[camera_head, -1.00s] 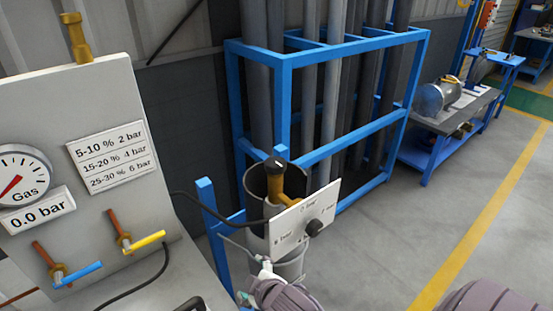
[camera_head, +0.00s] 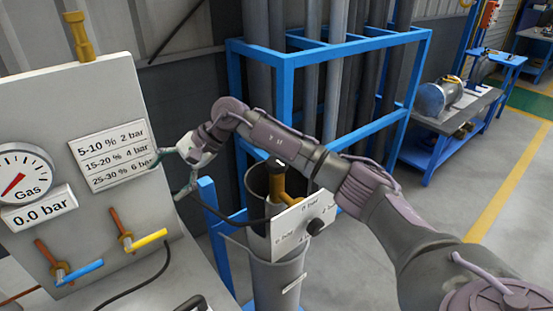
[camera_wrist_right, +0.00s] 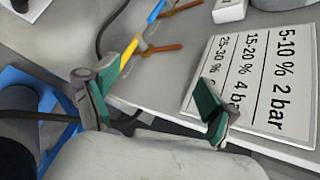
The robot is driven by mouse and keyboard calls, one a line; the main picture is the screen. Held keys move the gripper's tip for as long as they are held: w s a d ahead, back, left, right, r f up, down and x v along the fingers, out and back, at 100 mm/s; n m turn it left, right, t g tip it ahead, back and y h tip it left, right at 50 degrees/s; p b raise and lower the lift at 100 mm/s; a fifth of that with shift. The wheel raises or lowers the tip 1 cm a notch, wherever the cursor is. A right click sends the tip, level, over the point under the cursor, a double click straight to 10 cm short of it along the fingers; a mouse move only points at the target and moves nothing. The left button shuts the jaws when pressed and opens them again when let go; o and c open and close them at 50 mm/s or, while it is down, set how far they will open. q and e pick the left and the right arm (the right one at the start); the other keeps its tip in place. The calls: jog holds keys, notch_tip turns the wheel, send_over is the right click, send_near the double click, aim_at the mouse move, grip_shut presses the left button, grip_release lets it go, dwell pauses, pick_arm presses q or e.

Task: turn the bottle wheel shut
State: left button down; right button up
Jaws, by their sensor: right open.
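A brass bottle valve (camera_head: 277,185) with a dark cap on top stands in a grey cylindrical holder (camera_head: 277,280). A white plate (camera_head: 290,235) on its front carries a black knob (camera_head: 316,227); I cannot tell which of the cap and knob is the bottle wheel. My right gripper (camera_head: 168,171) is open and empty, left of the valve and before the gas panel's right edge. In the right wrist view its green-padded fingers (camera_wrist_right: 165,95) are spread apart, with the panel beyond. My left gripper is out of view.
The gas panel (camera_head: 90,100) has a gauge (camera_head: 22,175) beside a 0.0 bar label, a pressure sign (camera_head: 110,155), a blue-handled tap (camera_head: 80,272) and a yellow-handled tap (camera_head: 147,240). A blue rack (camera_head: 285,95) of pipes stands behind. Floor at right is clear.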

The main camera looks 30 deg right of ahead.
jog(key=d+r+n+h, duration=0.1)
jog(key=d+r+h, duration=0.15)
jog(key=d, duration=0.55)
jog(key=d+r+n+h, duration=0.1)
jog(key=d+h, duration=0.2)
jog(key=d, duration=0.4)
notch_tip(320, 180, up, 7)
jog(key=g+h, duration=0.3)
jog(key=h, duration=0.1)
send_over(277, 166)
jog(key=w+d, duration=0.2)
jog(key=shift+n, duration=0.3)
jog(key=f+p, duration=0.1)
jog(key=f, duration=0.3)
jog(key=f+p, duration=0.1)
jog(key=f, duration=0.4)
jog(key=f+p, duration=0.1)
jog(key=f, duration=0.4)
jog(key=shift+a+f, duration=0.1)
jog(key=shift+a, duration=0.2)
jog(key=c, duration=1.2)
jog(key=shift+o, duration=0.2)
